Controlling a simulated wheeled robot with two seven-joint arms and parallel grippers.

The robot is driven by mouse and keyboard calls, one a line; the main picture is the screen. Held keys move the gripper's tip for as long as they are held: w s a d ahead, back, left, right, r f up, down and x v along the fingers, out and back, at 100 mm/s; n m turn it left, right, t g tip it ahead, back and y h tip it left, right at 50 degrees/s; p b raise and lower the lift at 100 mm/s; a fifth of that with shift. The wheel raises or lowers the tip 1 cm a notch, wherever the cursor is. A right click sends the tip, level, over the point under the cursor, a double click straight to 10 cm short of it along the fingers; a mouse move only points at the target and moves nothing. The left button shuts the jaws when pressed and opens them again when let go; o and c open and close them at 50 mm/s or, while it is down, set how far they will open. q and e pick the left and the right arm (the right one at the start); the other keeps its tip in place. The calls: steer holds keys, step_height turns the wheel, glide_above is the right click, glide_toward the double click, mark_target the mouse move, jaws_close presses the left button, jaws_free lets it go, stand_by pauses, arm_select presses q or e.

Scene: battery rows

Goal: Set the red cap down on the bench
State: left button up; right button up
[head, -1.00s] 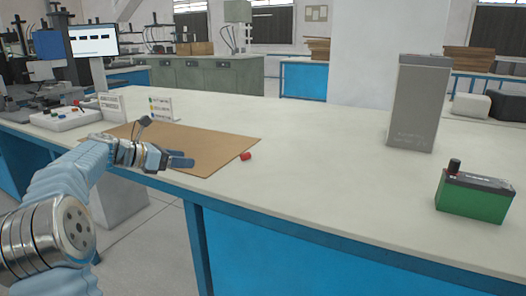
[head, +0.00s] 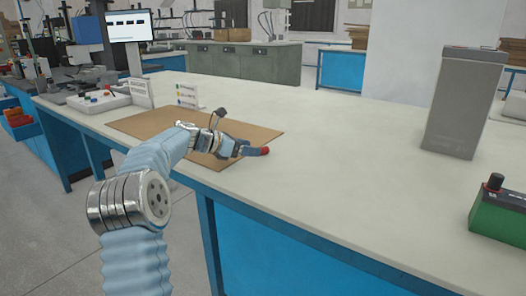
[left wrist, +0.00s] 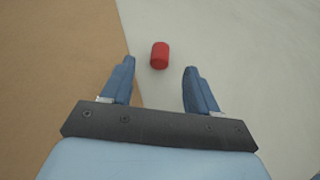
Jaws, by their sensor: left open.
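The red cap (head: 265,151) lies on the white bench top (head: 330,190), just off the right edge of the brown mat. My left gripper (head: 255,151) is low over the bench at the mat's edge, its fingertips beside the cap in the head view. In the left wrist view the jaws (left wrist: 158,78) are open and empty. There the cap (left wrist: 160,55) lies just beyond the fingertips, between their lines, apart from both fingers. My right gripper is not in view.
The brown mat (head: 150,122) lies under my left wrist. The middle bench is clear.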

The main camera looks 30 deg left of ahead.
mark_target(263, 151)
arm_select(q)
steer(key=x, duration=0.4)
steer(key=shift+w+d+p, duration=0.2)
steer(key=shift+w+p, duration=0.1)
steer(key=c, duration=1.1)
steer(key=shift+r, duration=0.1)
